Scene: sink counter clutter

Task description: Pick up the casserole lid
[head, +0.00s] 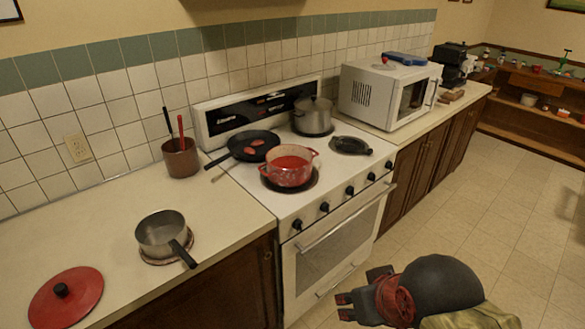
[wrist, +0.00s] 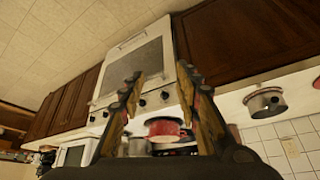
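The casserole lid (head: 66,298) is a round red lid with a black knob. It lies flat on the counter at the lower left of the head view. I do not make it out in the wrist view. My gripper (head: 344,306) is in front of the stove, over the floor, well to the right of the lid. In the wrist view its two fingers (wrist: 160,100) are spread wide with nothing between them. The red casserole (head: 289,168) stands uncovered on a front burner and holds red contents. It also shows in the wrist view (wrist: 163,129), which is upside down.
A saucepan (head: 162,235) sits on a trivet on the left counter, its handle toward the front edge. A utensil crock (head: 181,158) stands near the wall. The stove (head: 235,190) carries a frying pan (head: 252,146) and a pot (head: 313,116). Counter between lid and saucepan is bare.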

